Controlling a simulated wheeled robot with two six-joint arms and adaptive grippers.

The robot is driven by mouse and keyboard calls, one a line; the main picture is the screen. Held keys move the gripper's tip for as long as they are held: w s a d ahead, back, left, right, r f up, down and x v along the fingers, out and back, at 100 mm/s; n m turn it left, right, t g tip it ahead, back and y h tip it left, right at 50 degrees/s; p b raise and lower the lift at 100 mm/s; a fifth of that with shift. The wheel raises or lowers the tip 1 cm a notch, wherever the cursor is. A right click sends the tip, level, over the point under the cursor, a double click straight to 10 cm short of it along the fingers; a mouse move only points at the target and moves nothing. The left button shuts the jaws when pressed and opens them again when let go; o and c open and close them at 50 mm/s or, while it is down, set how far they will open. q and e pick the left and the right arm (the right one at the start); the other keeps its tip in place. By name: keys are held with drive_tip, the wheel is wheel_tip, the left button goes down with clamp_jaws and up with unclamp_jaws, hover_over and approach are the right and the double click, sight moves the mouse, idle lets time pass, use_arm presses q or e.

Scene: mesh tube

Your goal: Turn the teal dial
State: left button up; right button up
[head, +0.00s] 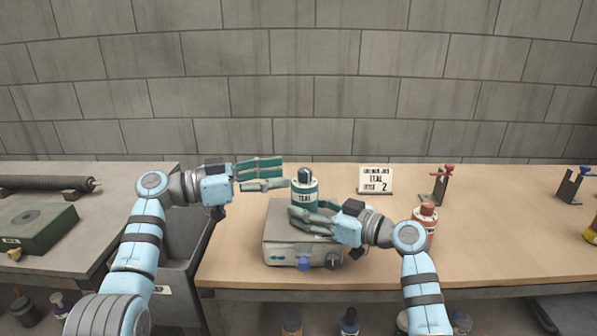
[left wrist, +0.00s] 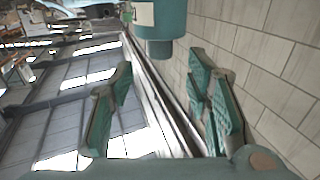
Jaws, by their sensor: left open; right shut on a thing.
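A teal bottle (head: 305,197) with a white label reading TEAL stands upright at the top of a grey box (head: 275,246). Its narrower teal top (head: 304,174) resembles a cap or dial. My right gripper (head: 305,219) is shut on the bottle's lower part, hiding its base. My left gripper (head: 285,174) is open, its fingers just left of the teal top. In the left wrist view, the teal top (left wrist: 159,49) shows beyond and between the open fingers (left wrist: 165,85), apparently untouched. A blue knob (head: 304,264) and a dark knob (head: 333,262) sit on the box's front.
A card (head: 376,180) reading TEAL and 2 stands behind, to the right. An orange bottle (head: 426,215) is beside my right arm. Stands with red (head: 440,185) and blue tops (head: 573,185) are farther right. A grey bin (head: 180,262) lies left of the wooden bench (head: 500,240).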

use_arm(q)
drive_tip(key=v, duration=0.5)
drive_tip(key=shift+a, duration=0.25)
use_arm(e)
drive_tip(key=o, duration=0.9)
drive_tip(key=shift+o, duration=0.2)
